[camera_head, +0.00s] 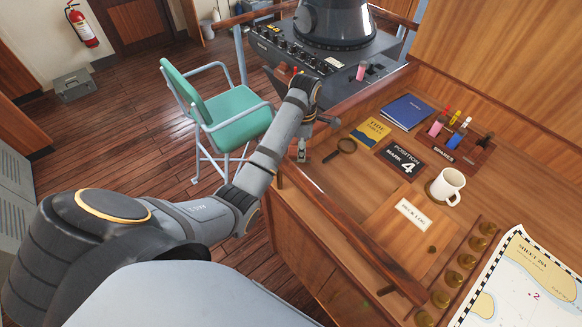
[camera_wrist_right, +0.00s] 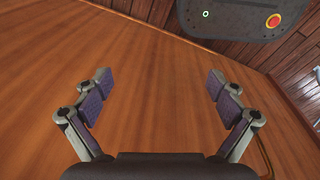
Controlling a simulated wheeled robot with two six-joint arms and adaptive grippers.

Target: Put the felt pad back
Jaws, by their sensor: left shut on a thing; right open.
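My left gripper (camera_head: 303,152) hangs at the desk's front left edge, beside the magnifying glass. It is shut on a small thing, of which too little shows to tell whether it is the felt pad. I cannot make out the felt pad anywhere else. The wooden desk (camera_head: 345,205) carries a white mug (camera_head: 448,186) on a round brown coaster, and a labelled wooden panel (camera_head: 405,232) with a knob. My right gripper (camera_wrist_right: 160,92) is open and empty in the right wrist view, with brown wood planks behind it.
A green chair (camera_head: 230,115) stands left. A console (camera_head: 310,55) stands behind.

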